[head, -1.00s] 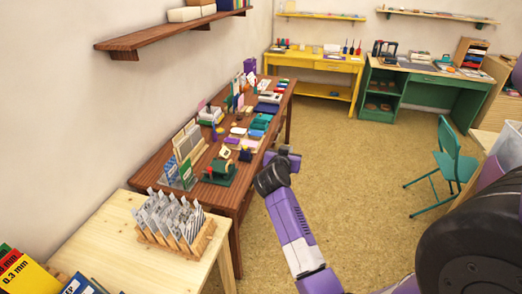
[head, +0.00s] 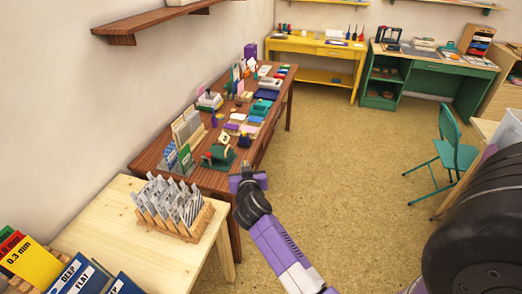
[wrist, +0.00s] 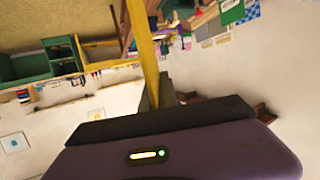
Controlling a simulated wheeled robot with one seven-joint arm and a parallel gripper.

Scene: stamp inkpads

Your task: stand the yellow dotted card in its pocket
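My gripper (head: 247,180) hangs beside the front edge of the brown table, near its near end. In the wrist view its fingers (wrist: 153,95) close on a thin yellow strip, which looks like the yellow card (wrist: 143,45) seen edge-on. Its dots are hidden, and I cannot make the card out in the head view. Patterned green and blue cards (head: 185,158) stand upright at the near end of the brown table, left of my gripper. They also show in the wrist view (wrist: 231,11). I cannot tell which pocket belongs to the yellow card.
The brown table (head: 215,178) is crowded with stamps and pads, including a green device (head: 218,157). A light wooden table (head: 105,225) in front bears a rack of grey cards (head: 172,205). A wall shelf (head: 150,22) hangs above.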

